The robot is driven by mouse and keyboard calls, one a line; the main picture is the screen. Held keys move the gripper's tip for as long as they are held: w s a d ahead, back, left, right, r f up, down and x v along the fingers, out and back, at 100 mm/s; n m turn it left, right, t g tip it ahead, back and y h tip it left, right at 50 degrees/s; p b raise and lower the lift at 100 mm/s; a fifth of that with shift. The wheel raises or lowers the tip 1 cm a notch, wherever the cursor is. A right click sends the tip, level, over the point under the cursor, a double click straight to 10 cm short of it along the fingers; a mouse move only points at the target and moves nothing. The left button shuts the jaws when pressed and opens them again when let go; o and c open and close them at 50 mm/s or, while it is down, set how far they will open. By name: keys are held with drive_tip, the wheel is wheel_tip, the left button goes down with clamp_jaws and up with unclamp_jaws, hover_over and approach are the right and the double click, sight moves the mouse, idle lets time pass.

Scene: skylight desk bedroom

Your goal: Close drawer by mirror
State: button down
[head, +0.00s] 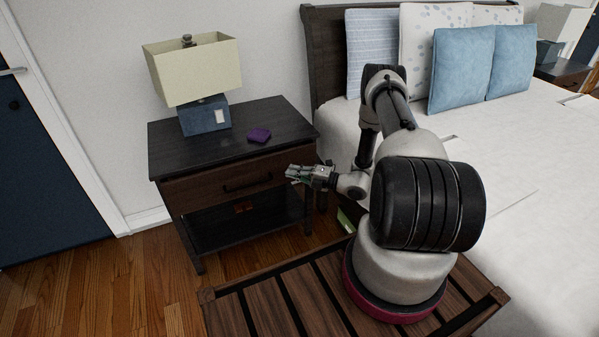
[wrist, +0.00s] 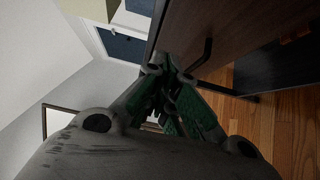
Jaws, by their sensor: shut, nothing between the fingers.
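A dark wood nightstand (head: 290,118) stands against the wall at the left of the bed. Its brown drawer front (head: 200,192) has a black bar handle (head: 247,186). The drawer looks about flush with the body; I cannot tell whether a small gap shows. My gripper (head: 289,173) is shut and empty, beside the right part of the drawer front. In the wrist view the gripper (wrist: 168,68) has its fingertips together near the drawer front (wrist: 235,30) and its handle (wrist: 207,52). I cannot tell whether they touch it. No mirror can be made out for certain.
An open shelf (head: 225,228) lies below the drawer. The bed (head: 520,150) fills the right. Wood floor (head: 150,285) is free at the front left.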

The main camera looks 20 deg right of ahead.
sight(264, 159)
drive_tip(key=shift+w+a, duration=0.65)
drive_tip(key=shift+w, duration=0.65)
drive_tip(key=shift+w+a, duration=0.6)
drive_tip(key=shift+w, duration=0.7)
drive_tip(key=shift+w+a, duration=0.65)
drive_tip(key=shift+w, duration=0.65)
